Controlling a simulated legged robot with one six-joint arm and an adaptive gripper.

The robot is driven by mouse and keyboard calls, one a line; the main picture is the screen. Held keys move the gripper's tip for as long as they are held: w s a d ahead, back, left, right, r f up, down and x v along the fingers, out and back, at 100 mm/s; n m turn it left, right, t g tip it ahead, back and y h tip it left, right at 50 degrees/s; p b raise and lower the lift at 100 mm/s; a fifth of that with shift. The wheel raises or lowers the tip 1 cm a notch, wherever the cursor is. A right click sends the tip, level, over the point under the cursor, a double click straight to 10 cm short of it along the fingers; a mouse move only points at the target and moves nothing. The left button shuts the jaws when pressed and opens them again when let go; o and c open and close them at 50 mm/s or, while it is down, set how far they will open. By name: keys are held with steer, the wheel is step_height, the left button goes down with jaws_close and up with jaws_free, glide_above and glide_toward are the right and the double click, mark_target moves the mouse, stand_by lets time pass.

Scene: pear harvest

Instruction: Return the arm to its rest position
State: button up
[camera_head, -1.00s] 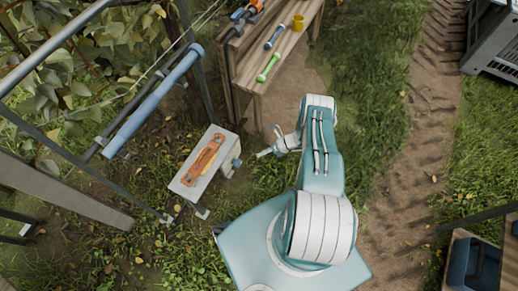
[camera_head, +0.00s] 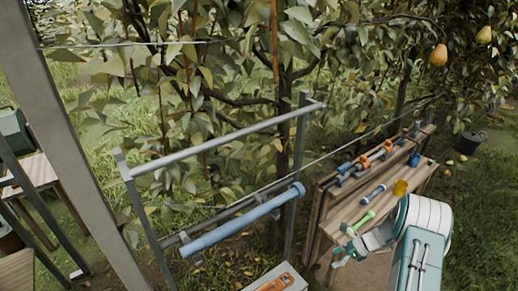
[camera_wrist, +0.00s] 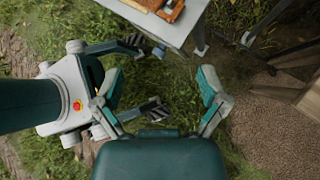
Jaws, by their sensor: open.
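My teal and white arm (camera_head: 420,245) shows at the lower right of the head view, folded, its lower part cut off by the frame edge. My gripper (camera_head: 344,252) points left from it, beside the wooden workbench. In the wrist view my gripper (camera_wrist: 160,88) has its two fingers spread wide with nothing between them. Grass lies below it. Whether it touches the bench's near edge cannot be told from the head view.
A grey stand (camera_head: 296,284) with an orange tool is left of my gripper. A metal rail frame (camera_head: 225,138) and pear branches (camera_head: 250,100) stand behind. Pears (camera_head: 438,55) hang upper right.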

steer(key=s+a+r+n+h, duration=0.2)
steer(key=a+r+n, duration=0.15)
steer(key=r, duration=0.65)
steer(key=s+a+r+n+h, duration=0.15)
steer(key=r+n, duration=0.25)
steer(key=r, duration=0.6)
steer(key=s+a+r+n+h, duration=0.2)
steer(key=s+a+r+n, duration=0.15)
steer(key=r, duration=0.55)
steer(key=s+a+r+n+t+h, duration=0.1)
steer(key=s+r+n+t+h, duration=0.1)
steer(key=s+r+n, duration=0.4)
steer(key=s+a+r+n+t+h, duration=0.2)
steer(key=s+r+n, duration=0.3)
steer(key=s, duration=0.9)
steer(key=shift+s+r+n+t, duration=0.35)
steer(key=shift+n+t, duration=0.15)
steer(key=shift+t, duration=0.1)
